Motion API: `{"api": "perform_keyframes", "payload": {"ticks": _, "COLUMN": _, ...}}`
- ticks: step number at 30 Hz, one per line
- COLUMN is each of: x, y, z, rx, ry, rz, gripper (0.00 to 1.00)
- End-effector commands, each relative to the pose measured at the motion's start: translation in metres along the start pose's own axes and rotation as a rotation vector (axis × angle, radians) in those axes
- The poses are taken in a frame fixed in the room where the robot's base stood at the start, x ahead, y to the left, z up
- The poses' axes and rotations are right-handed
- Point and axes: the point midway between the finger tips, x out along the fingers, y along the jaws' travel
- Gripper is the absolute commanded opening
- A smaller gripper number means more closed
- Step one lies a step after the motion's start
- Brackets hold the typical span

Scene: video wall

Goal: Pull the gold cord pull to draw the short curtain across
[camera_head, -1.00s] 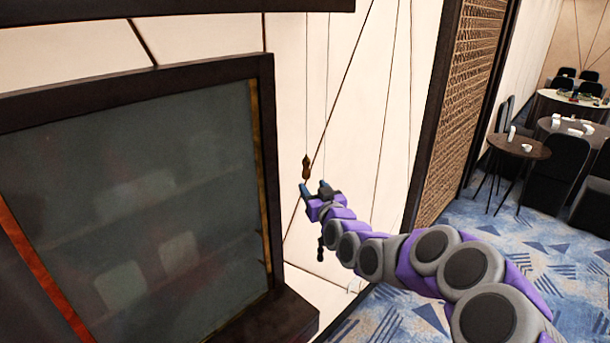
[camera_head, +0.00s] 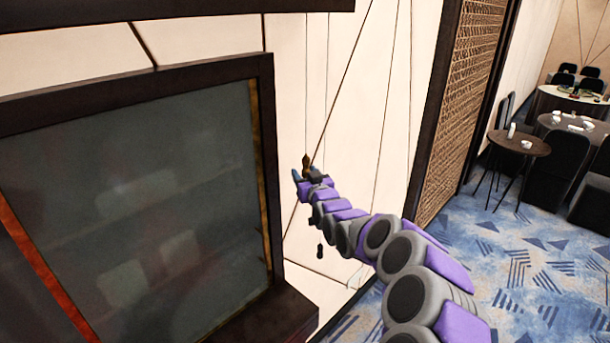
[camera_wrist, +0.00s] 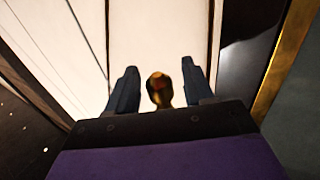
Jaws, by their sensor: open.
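The gold cord pull (camera_head: 307,161) hangs on a thin cord in front of the pale wall, right of the dark-framed panel. My gripper (camera_head: 302,173) is open at the pull, just below it in the head view. In the wrist view the pull (camera_wrist: 159,90) shows between the two open fingers (camera_wrist: 158,88), with a gap on each side. Its lower end is hidden behind the gripper body. I cannot make out the short curtain for sure.
A dark pull (camera_head: 319,249) hangs lower, below my wrist. The framed glass panel (camera_head: 130,190) stands close on the left, with a dark ledge (camera_head: 285,318) under it. A lattice screen (camera_head: 460,110) and a round table (camera_head: 520,143) are to the right. Blue patterned carpet (camera_head: 500,250) is open there.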

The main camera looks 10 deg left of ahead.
Motion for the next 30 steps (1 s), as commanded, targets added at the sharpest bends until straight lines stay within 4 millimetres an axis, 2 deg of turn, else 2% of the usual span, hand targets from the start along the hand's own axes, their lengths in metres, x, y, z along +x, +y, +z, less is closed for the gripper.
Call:
{"api": "perform_keyframes", "payload": {"ticks": 3, "x": -0.0001, "y": 0.0003, "z": 0.0003, "rx": 0.0, "ry": -0.001, "rz": 0.0, "gripper": 0.52}}
{"api": "perform_keyframes", "payload": {"ticks": 19, "x": 0.0004, "y": -0.0007, "z": 0.0009, "rx": -0.001, "ry": -0.002, "rz": 0.0, "gripper": 0.01}}
{"api": "perform_keyframes", "payload": {"ticks": 30, "x": 0.0005, "y": -0.001, "z": 0.0029, "rx": -0.001, "ry": -0.002, "rz": 0.0, "gripper": 0.0}}
